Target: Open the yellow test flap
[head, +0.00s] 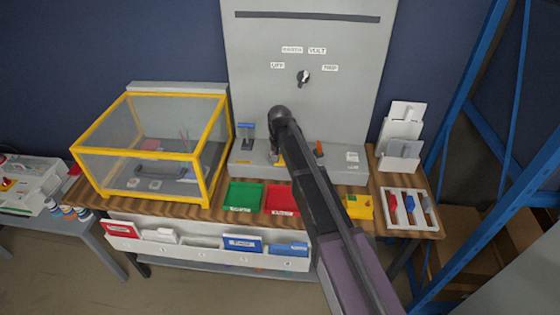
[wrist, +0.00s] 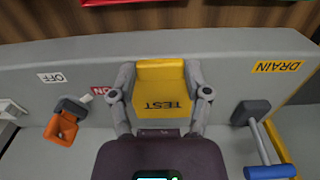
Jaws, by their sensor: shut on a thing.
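The yellow test flap (wrist: 158,76) is in the middle of the wrist view, on the front of the grey bench unit, with its word TEST upside down. My gripper (wrist: 160,92) has one finger at each side edge of the flap and is shut on it. The flap's lower part in this view is near my dark palm, and its hinge cannot be made out. In the head view my arm reaches to the grey unit (head: 244,164) and hides most of the flap; only a bit of yellow (head: 280,159) shows.
In the wrist view an orange switch (wrist: 62,127) is at left and a blue-handled DRAIN lever (wrist: 268,171) at right. In the head view, a green tray (head: 243,196) and a red tray (head: 280,199) lie in front; a yellow-framed case (head: 140,199) stands left.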

